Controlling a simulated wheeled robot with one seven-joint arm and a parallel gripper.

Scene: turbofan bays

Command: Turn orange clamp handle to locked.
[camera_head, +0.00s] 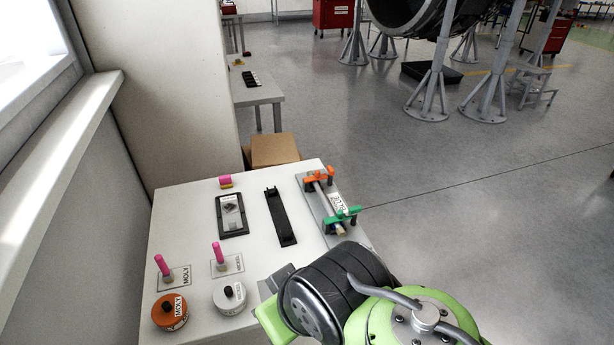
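The orange clamp handle (318,177) is at the far end of a grey clamp fixture (314,205) on the right side of the white table. It lies roughly crosswise over the fixture; I cannot tell whether it is locked. A green clamp handle (342,217) is at the near end of the same fixture. A labelled part lies along the fixture between the two handles. My green and black arm reaches in from the lower right, nearer than the fixture.
A cardboard box (274,150) stands behind. A wall is at left; open floor lies to the right.

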